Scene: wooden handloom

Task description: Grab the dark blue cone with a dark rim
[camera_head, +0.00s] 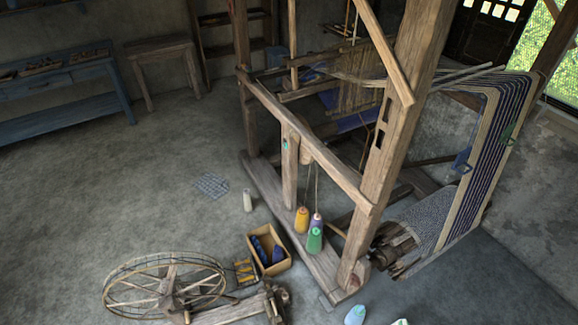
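Dark blue pieces (276,254) lie in a small open wooden box (256,263) on the floor, left of the loom's base. They are small in the view, and I cannot make out a cone with a dark rim among them. A yellow cone (302,221), a purple cone (317,219) and a green cone (314,241) stand close together at the loom's base beam. Neither of my grippers shows in the head view.
The wooden loom (378,180) fills the right side. A spinning wheel (166,286) lies at the lower left. A pale blue object (355,314) sits at the bottom edge. A blue bench (66,95) stands far left. Open floor lies left of the loom.

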